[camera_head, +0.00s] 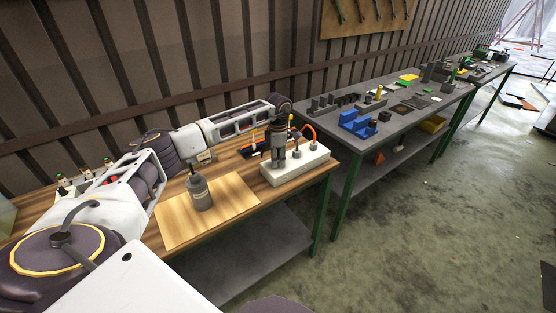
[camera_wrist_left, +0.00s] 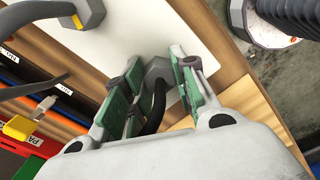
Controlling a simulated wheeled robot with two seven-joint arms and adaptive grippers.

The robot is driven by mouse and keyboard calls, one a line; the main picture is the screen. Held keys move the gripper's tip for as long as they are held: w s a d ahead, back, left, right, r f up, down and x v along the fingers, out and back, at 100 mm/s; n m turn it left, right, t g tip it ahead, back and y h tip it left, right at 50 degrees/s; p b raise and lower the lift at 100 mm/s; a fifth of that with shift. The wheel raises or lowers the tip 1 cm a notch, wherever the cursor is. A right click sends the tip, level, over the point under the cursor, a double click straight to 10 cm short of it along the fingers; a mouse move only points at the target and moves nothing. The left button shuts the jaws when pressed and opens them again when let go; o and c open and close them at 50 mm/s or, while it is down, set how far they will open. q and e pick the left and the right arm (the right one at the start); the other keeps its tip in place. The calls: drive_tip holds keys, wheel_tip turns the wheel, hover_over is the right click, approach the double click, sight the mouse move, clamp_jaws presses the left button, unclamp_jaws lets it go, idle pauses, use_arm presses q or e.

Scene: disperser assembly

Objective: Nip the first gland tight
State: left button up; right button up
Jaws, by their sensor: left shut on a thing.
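A white block (camera_head: 292,170) sits on the wooden bench near its right end, with grey glands standing on its top. My left gripper (camera_head: 279,157) points down over the left part of the block. In the left wrist view its green-padded fingers (camera_wrist_left: 158,82) are shut around a grey hex gland (camera_wrist_left: 157,69), with a black cable rising between them. The gland's far side and its seat in the block are partly hidden by the fingers. Another gland (camera_head: 297,153) stands to the right of the gripper on the block. My right gripper is not in view.
A dark grey bottle (camera_head: 200,192) stands on a pale wooden board (camera_head: 222,220) left of the block. An orange cable (camera_head: 307,127) arches behind the block. A grey bench (camera_head: 395,125) with blue, black and yellow parts stands to the right, across a gap.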

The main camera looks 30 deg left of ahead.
use_arm(q)
drive_tip(key=shift+w+r, duration=0.1)
drive_tip(key=shift+r, duration=0.05)
drive_tip(key=o, duration=1)
drive_tip(key=shift+r, duration=5.95)
